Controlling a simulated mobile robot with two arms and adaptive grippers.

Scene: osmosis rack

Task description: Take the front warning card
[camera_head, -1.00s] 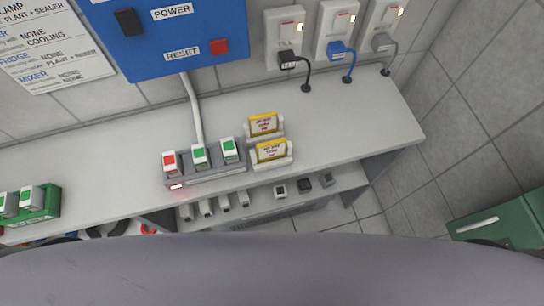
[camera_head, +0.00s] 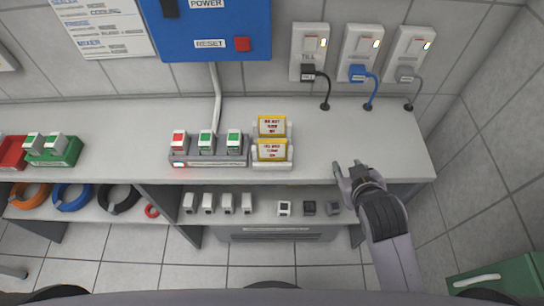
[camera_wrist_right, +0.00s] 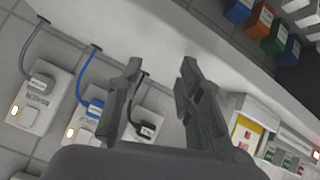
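The front warning card (camera_head: 271,150) is white with a yellow top and red print. It stands in a white holder (camera_head: 272,164) near the counter's front edge. A second, similar card (camera_head: 271,126) stands right behind it. My right gripper (camera_head: 350,170) is open and empty at the counter's front edge, to the right of the cards and apart from them. In the right wrist view its two fingers (camera_wrist_right: 160,75) are spread with nothing between them, and a yellow-edged card (camera_wrist_right: 246,130) shows at the lower right. My left gripper is not in view.
Left of the cards is a grey rack (camera_head: 208,159) with red and green modules. Three plugged cords hang at sockets (camera_head: 307,50) on the back wall. A lower shelf (camera_head: 265,212) holds small blocks and coiled rings. The counter (camera_head: 340,130) right of the cards is clear.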

